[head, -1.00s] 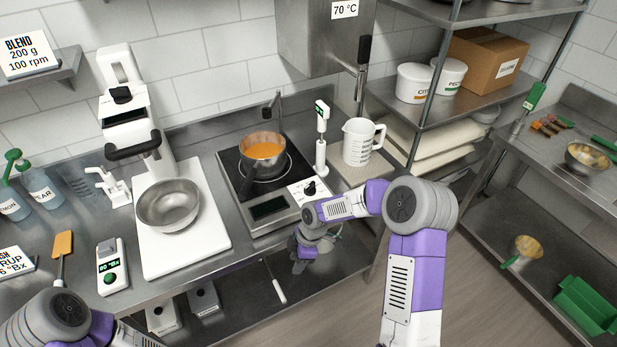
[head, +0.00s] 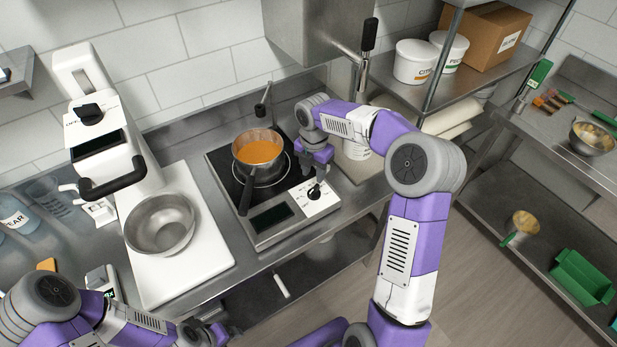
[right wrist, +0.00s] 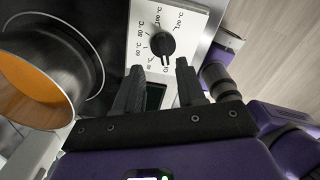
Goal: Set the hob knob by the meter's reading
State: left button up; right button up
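The black hob knob (head: 314,193) sits on the white dial plate at the hob's (head: 262,228) front right corner. In the right wrist view the knob (right wrist: 162,45) is just beyond my fingertips, with temperature marks in °C around it. My right gripper (right wrist: 160,70) is open, its fingers apart and empty; in the head view it (head: 316,176) is directly above the knob. A small meter with a green display (head: 109,293) is partly hidden behind my left arm; its reading is not legible. My left gripper (head: 203,334) is at the bottom edge, its fingers unclear.
A pot of orange liquid (head: 258,152) stands on the hob, its handle toward the front. A steel bowl (head: 160,224) rests on the white board left of it. A white jug (head: 356,149) behind my right arm is mostly hidden.

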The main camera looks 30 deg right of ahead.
aim_at(314, 188)
jog(key=f, duration=0.6)
jog(key=shift+s+f+b, duration=0.15)
jog(key=shift+s+b, duration=0.2)
grip_shut()
